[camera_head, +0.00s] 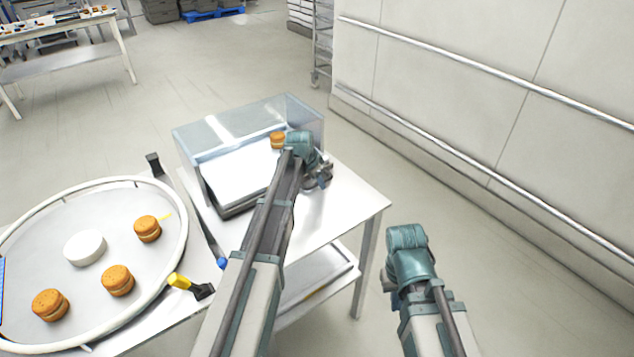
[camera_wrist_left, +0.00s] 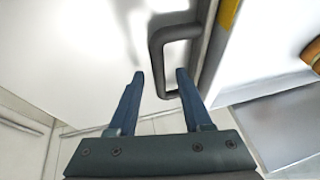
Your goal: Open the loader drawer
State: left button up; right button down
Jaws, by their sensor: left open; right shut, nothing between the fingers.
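The loader (camera_head: 245,125) is a clear-covered box on a steel table, with a pale sloped panel (camera_head: 240,178) at its front. My left gripper (camera_head: 318,178) is at the loader's right side, partly hidden by its own arm. In the left wrist view a dark U-shaped handle (camera_wrist_left: 157,58) stands out from a white face. The open left fingers (camera_wrist_left: 160,75) point at it, and its bar appears between the fingertips; they are not closed on it. I cannot tell the drawer's gap from the head view. My right gripper (camera_head: 388,285) is shut and empty, right of the table, its fingertips mostly hidden.
A filled round (camera_head: 278,140) is at the loader's back right. A round white-rimmed turntable (camera_head: 183,235) at left carries several filled rounds and a white hub (camera_head: 84,247). A wall with metal rails (camera_head: 450,60) stands at right. Floor between table and wall is clear.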

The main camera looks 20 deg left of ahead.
pick_arm(q)
grip_shut()
dwell(1.3)
